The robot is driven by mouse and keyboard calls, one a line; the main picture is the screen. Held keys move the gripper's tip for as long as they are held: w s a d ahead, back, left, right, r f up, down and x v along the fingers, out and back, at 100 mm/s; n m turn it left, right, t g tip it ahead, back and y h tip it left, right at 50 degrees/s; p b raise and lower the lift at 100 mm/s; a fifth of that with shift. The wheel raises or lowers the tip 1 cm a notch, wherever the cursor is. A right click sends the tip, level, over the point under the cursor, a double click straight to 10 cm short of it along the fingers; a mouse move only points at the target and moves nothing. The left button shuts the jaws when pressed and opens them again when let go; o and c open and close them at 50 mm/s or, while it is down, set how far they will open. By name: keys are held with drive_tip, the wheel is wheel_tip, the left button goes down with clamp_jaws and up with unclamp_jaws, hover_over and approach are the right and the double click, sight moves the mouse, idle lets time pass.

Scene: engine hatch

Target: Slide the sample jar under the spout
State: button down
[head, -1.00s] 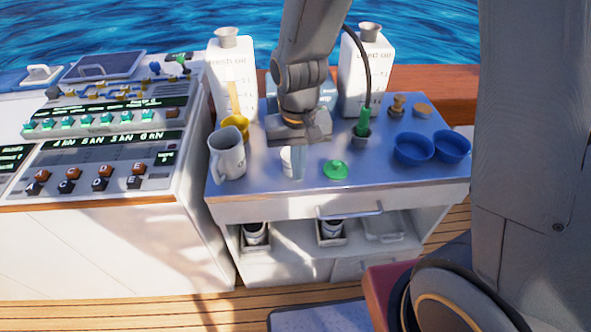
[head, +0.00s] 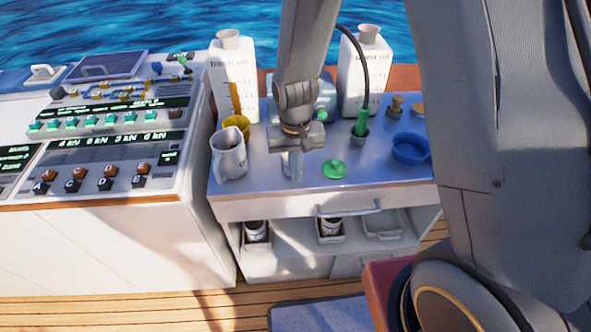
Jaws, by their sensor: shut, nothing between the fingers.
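My gripper (head: 293,168) points down over the front middle of the metal worktop (head: 270,187), shut and empty. A small white jar (head: 285,158), seemingly the sample jar, stands right behind the fingers. Only a thin strip of it shows, and I cannot tell whether the fingers touch it. A green round lid (head: 334,169) lies to the right. A teal machine (head: 325,92) stands behind my arm, mostly hidden; I cannot make out a spout on it.
A green-handled hose end (head: 361,122) sits in a grey cup to the right, near a blue bowl (head: 409,149). Two white oil jugs (head: 233,80) (head: 364,75) stand at the back.

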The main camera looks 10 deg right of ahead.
drive_tip(key=w, duration=0.6)
drive_tip(key=shift+w+b, duration=0.35)
drive_tip(key=shift+w, duration=0.05)
drive_tip(key=shift+a, duration=0.1)
